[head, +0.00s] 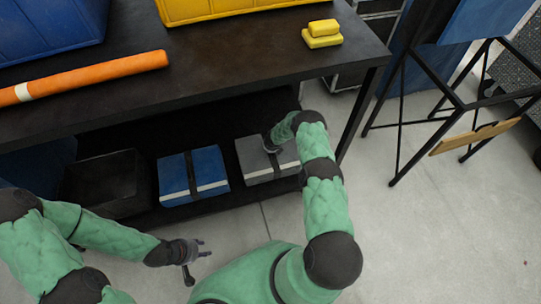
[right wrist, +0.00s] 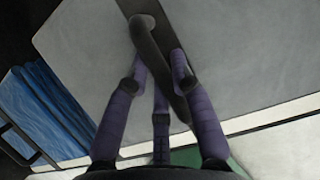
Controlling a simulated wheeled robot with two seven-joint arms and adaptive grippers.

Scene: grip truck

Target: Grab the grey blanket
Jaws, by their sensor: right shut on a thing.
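The grey blanket (head: 248,160) is a flat folded bundle with a dark strap and a pale front edge, lying on the low shelf under the dark table. My right gripper (head: 269,143) is at its top, partly hidden by my arm. In the right wrist view, the grey blanket (right wrist: 235,65) fills most of the picture, and my right gripper (right wrist: 160,78) is closed around its dark strap handle. The blanket appears to be still on the shelf. My left gripper (head: 195,259) is open and empty above the floor, in front of the shelf.
A strapped blue blanket (head: 205,168) lies left of the grey one, then a black bundle (head: 105,182). The tabletop (head: 235,60) overhangs the shelf and holds an orange roll (head: 100,74), yellow blocks (head: 322,38) and bins. A black-framed chair (head: 450,100) stands right; floor between is clear.

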